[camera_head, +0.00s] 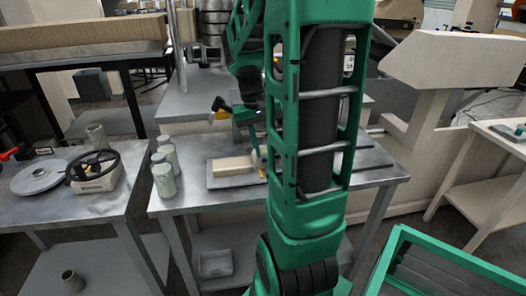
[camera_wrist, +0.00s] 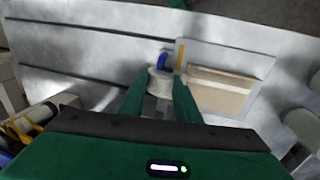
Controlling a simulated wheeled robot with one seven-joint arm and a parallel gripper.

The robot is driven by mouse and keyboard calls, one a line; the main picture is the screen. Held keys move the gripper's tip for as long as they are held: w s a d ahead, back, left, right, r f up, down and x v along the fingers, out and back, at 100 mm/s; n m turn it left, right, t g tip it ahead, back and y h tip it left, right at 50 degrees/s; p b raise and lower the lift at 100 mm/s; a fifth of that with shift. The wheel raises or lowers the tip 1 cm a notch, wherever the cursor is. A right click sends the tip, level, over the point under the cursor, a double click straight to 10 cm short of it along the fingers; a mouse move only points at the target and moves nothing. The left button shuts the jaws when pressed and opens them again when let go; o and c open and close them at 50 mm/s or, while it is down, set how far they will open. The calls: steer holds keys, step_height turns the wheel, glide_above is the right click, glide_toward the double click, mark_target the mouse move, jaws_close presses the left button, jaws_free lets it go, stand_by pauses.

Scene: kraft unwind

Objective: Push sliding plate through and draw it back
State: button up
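A flat grey plate (camera_wrist: 259,66) with a beige block (camera_wrist: 222,91) on it lies on the metal table. The plate (camera_head: 218,184) also shows in the head view, left of my arm, with the block (camera_head: 232,165) on top. My gripper (camera_wrist: 163,76) is at the plate's left edge in the wrist view. Its two green fingers stand apart, with a pale round piece (camera_wrist: 160,84) between or just beyond their tips. I cannot tell whether they grip it. A small blue part (camera_wrist: 163,60) and a yellow strip (camera_wrist: 180,53) show beside the tips. In the head view my arm hides most of the gripper.
Two grey-green canisters (camera_head: 165,178) stand at the table's left end. A side table at left holds a round disc (camera_head: 40,176) and a black handwheel (camera_head: 93,165). A green-framed bin (camera_head: 440,262) is at lower right. Slots run across bare tabletop left of the gripper in the wrist view.

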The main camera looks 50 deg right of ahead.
steer(key=shift+s+d+f, duration=0.1)
steer(key=shift+d+f, duration=0.05)
steer(key=shift+f, duration=0.65)
steer(key=shift+c, duration=0.2)
jaws_close()
